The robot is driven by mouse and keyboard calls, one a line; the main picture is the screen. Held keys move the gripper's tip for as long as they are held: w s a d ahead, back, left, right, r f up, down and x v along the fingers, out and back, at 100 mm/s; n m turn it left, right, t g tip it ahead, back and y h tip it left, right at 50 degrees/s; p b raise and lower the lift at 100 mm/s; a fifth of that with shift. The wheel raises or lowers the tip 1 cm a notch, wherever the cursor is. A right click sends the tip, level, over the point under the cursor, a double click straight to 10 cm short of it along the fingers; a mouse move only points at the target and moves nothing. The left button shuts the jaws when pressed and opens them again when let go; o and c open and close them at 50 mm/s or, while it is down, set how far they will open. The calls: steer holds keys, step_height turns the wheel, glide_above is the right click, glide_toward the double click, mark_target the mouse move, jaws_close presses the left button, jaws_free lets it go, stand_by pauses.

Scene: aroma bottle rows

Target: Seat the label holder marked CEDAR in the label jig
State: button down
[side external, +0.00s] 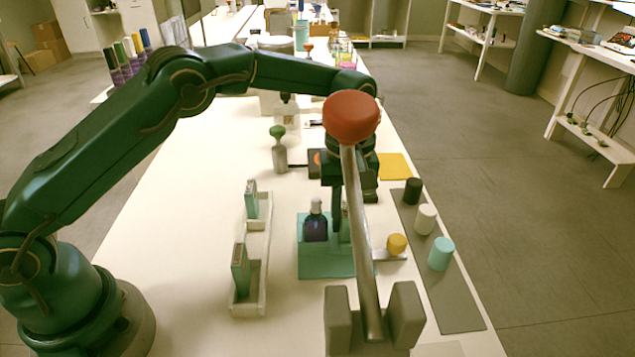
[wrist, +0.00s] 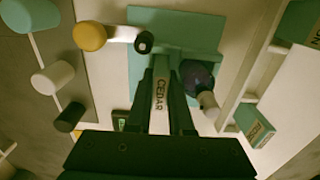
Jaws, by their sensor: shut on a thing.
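My gripper (side external: 337,200) points down over the teal plate (side external: 318,268), partly hidden behind a silver rod. In the wrist view its dark fingers (wrist: 161,95) are shut on the label holder marked CEDAR (wrist: 159,88), whose pale lettered edge faces the camera. In the side view only a teal sliver of it (side external: 345,226) shows. A dark purple bottle with a pale top (side external: 316,222) stands on the plate, close beside the held holder. I cannot make out the label jig for certain, nor whether the holder touches anything below.
A white tray (side external: 248,308) left of the plate holds two other teal label holders (side external: 240,270). A grey strip (side external: 455,305) on the right carries black, white and teal caps; a yellow cap (side external: 397,243) stands nearby. A red-knobbed rod (side external: 363,260) rises in the foreground.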

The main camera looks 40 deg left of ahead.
mark_target(345, 208)
steer(key=c, duration=1.1)
jaws_free()
step_height(345, 208, up, 8)
steer(key=shift+f, duration=0.1)
steer(key=s+a+r+m+t, duration=0.3)
steer(key=s+a+r+m, duration=0.25)
steer(key=s+r, duration=0.4)
steer(key=s+a+f+m+t, duration=0.1)
steer(key=s, duration=0.3)
steer(key=s+a+f+m, duration=0.1)
steer(key=s+f, duration=0.1)
steer(key=s, duration=0.1)
steer(key=s+a+f+m+t, duration=0.1)
steer(key=s, duration=0.3)
steer(key=shift+s+a+f+m+t, duration=0.2)
steer(key=shift+s+f+m+t, duration=0.1)
steer(key=shift+f, duration=0.1)
